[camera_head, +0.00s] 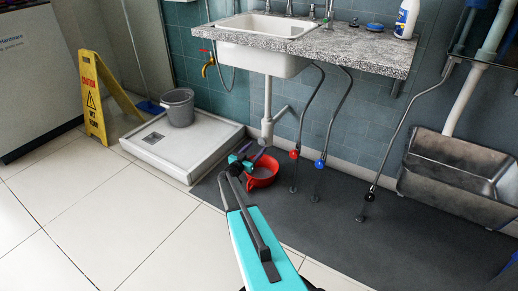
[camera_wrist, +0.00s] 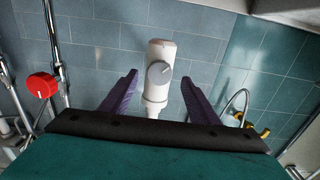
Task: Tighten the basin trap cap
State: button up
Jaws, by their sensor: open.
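The white basin trap (camera_head: 267,127) hangs below the basin in the head view. It also shows in the wrist view, where its round grey cap (camera_wrist: 158,73) faces me with a raised ridge across it. My gripper (camera_head: 252,155) is low in front of the trap, above the red bowl. In the wrist view its two purple fingers (camera_wrist: 159,78) are open, one on each side of the trap, with clear gaps to the cap. Nothing is held. How far the cap is from the fingertips in depth is hard to tell.
A red bowl (camera_head: 264,178) sits on the floor below my gripper. Hoses with a red valve (camera_head: 294,154) and a blue valve (camera_head: 320,164) hang right of the trap. A white shower tray (camera_head: 185,150) with a grey bucket (camera_head: 178,108) lies left. A metal sink (camera_head: 460,170) is at right.

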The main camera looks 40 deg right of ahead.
aim_at(261, 143)
jog(key=shift+b+x, duration=0.45)
jog(key=shift+x, duration=1.3)
jog(key=c, duration=1)
